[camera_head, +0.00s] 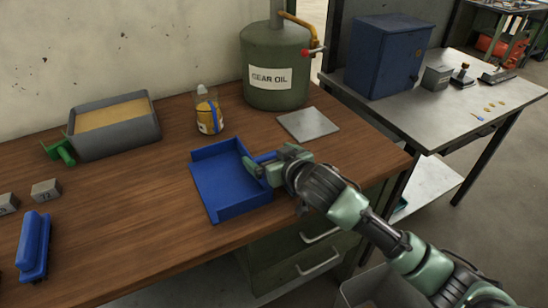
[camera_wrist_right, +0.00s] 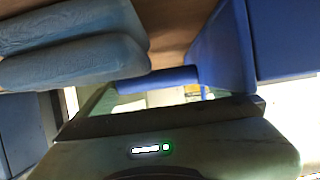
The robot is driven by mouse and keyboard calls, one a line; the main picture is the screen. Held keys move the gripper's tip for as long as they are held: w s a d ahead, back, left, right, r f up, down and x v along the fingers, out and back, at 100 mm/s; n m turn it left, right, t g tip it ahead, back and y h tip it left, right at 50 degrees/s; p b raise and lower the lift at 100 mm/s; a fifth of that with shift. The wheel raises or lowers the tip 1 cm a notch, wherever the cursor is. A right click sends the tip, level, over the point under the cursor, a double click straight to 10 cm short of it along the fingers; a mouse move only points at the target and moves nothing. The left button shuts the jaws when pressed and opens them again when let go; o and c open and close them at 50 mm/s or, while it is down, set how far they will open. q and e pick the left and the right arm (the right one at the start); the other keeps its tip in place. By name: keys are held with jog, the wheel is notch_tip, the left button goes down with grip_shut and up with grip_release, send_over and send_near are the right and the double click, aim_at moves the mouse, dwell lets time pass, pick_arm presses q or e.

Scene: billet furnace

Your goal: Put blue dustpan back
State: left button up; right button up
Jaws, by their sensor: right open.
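The blue dustpan (camera_head: 212,182) lies flat on the brown wooden workbench, with its open pan to the left and a short handle (camera_head: 265,157) at its right side. My right gripper (camera_head: 258,168) is open at the dustpan's right side, close to the handle. Whether it touches the dustpan I cannot tell. A blue bar, apparently the handle (camera_wrist_right: 158,78), and blue dustpan walls (camera_wrist_right: 225,45) show beyond. My left gripper is not in view.
On the workbench (camera_head: 130,220) are a grey sand tray (camera_head: 112,143), a green tool (camera_head: 62,152), a bottle (camera_head: 208,115), the gear oil drum (camera_head: 274,85), a metal plate (camera_head: 308,123) and a blue brush-like object (camera_head: 34,245).

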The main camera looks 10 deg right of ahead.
jog(key=v, duration=1.2)
jog(key=shift+r, duration=0.2)
